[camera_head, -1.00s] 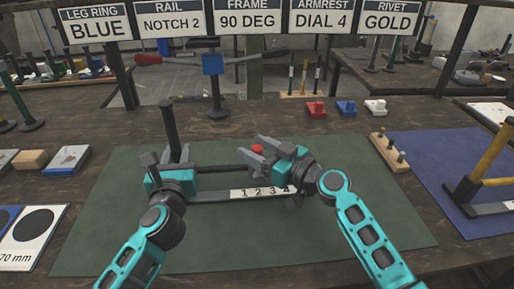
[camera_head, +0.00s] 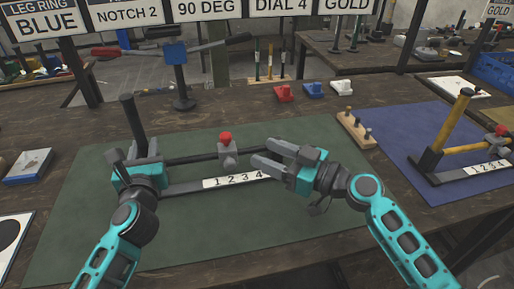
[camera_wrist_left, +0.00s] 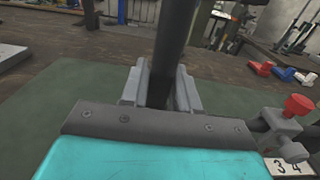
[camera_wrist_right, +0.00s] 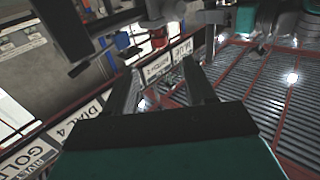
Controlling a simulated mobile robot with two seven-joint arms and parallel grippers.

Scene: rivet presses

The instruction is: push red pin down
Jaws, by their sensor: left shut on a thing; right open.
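The red pin (camera_head: 225,138) stands up from a grey slider block (camera_head: 228,155) on a dark rail, above a white strip numbered 1 2 3 4 (camera_head: 237,178). The pin also shows at the right of the left wrist view (camera_wrist_left: 298,105). My left gripper (camera_head: 138,152) is shut on the dark upright post (camera_head: 133,122) at the rail's left end; the left wrist view shows the post between its fingers. My right gripper (camera_head: 262,153) is open and empty, to the right of the slider, fingers pointing left, apart from the pin.
The frame lies on a green mat (camera_head: 300,225). A peg block (camera_head: 356,130) and a blue mat (camera_head: 400,150) with another frame lie to the right. Red, blue and white small blocks stand behind. A blue-headed press (camera_head: 175,55) stands at the back left.

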